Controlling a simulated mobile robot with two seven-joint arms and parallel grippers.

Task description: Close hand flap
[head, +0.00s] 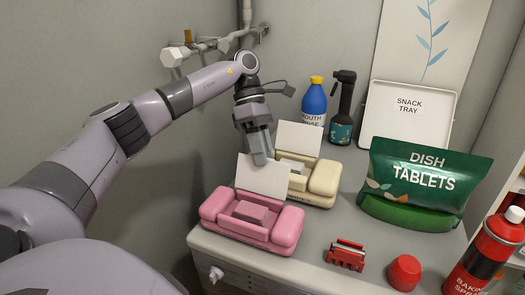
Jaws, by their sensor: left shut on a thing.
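A pink box (210,211) with thick rounded sides stands at the front left of the grey counter, a pink block (252,212) in its middle. Its white flap (258,181) stands up at the back edge. A cream box (326,178) with a similar raised white flap (299,138) stands just behind and to the right. No label naming either box is readable. My left gripper (260,158) points down from above and is shut on the top edge of the pink box's flap. It hides part of that edge. My right gripper is out of view.
A blue mouth rinse bottle (314,101), a dark spray bottle (342,106) and a snack tray (409,117) stand at the back. A green dish tablets bag (423,175) is at the right. A red clip (345,255), red cap (404,272) and red can (484,258) line the front.

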